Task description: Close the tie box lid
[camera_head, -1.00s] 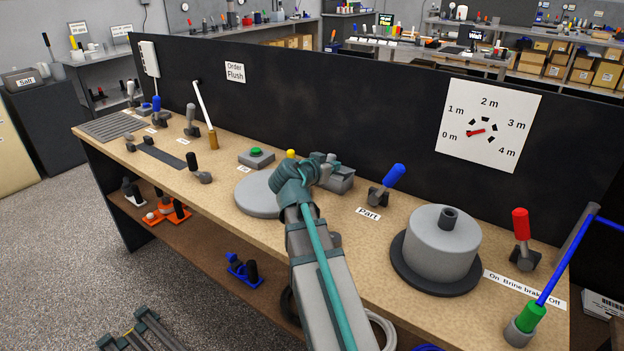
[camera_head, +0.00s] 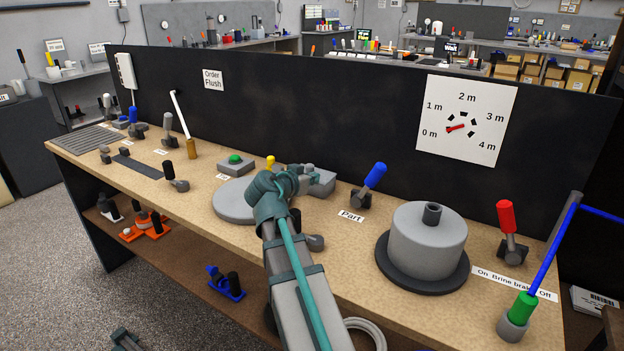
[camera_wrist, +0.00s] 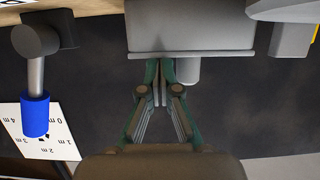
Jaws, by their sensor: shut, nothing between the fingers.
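A grey box (camera_head: 320,182), apparently the tie box, stands on the bench behind my gripper and is partly hidden by it. In the wrist view, where the scene appears inverted, a grey box body (camera_wrist: 190,25) with a thin plate-like edge (camera_wrist: 215,54) fills the top middle. I cannot tell for sure which part is the lid or how far it is open. My gripper (camera_head: 290,180) is at the box's near left side. In the wrist view its fingertips (camera_wrist: 159,68) are together and empty, close to the plate edge; contact is unclear.
A round grey disc (camera_head: 237,203) lies left of my gripper. A blue-handled lever (camera_head: 370,182) stands to the right of the box, also seen in the wrist view (camera_wrist: 35,110). A grey drum (camera_head: 425,240) stands farther right. A black panel (camera_head: 330,120) rises behind.

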